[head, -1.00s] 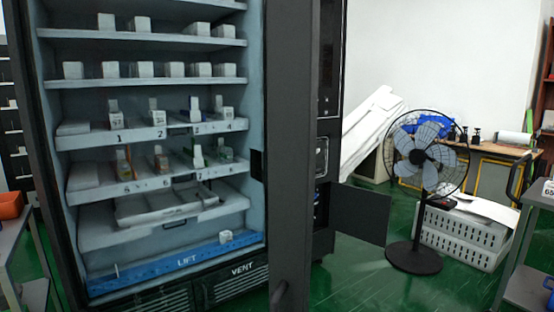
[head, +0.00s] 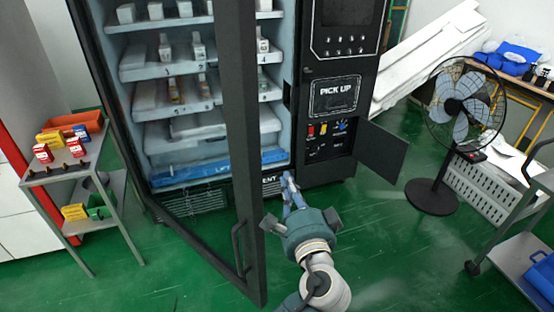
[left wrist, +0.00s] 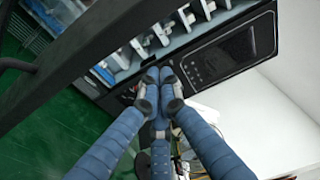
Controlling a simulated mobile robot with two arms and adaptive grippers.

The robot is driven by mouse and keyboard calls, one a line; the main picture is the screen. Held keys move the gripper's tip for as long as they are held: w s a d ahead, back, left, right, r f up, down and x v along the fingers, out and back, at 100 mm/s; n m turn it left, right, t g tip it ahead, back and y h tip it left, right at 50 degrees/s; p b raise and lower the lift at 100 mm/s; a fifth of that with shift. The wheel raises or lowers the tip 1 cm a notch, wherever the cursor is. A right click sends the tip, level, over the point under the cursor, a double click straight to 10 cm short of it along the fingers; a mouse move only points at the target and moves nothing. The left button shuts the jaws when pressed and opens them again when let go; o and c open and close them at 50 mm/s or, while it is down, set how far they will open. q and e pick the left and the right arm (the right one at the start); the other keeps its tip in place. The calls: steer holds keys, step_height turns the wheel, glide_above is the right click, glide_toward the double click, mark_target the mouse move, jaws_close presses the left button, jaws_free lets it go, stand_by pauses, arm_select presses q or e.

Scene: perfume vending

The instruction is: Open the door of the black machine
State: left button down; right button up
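The black machine (head: 345,175) stands in the middle of the head view, with white shelves inside. Its black-framed door (head: 240,130) stands partly open, hinged at the left and swung out toward me. The door's dark handle (head: 238,250) is low near its free edge. My left gripper (head: 289,182) is just right of the free edge, in front of the machine's lower front. Its blue fingers look shut together and empty; their tips also show in the left wrist view (left wrist: 153,75). A dark door bar (left wrist: 95,40) crosses that view's upper left. My right gripper is out of view.
A small shelf cart (head: 110,180) with coloured boxes stands at left. A small panel (head: 380,150) sticks out from the machine's lower right. A fan (head: 433,195) and a grey cart (head: 515,240) stand at right. Green floor is clear in front of the machine.

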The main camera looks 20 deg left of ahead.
arm_select(q)
steer(key=w+a+p, duration=0.1)
steer(key=w+a, duration=0.4)
steer(key=shift+a, duration=0.4)
steer(key=shift+f, duration=0.15)
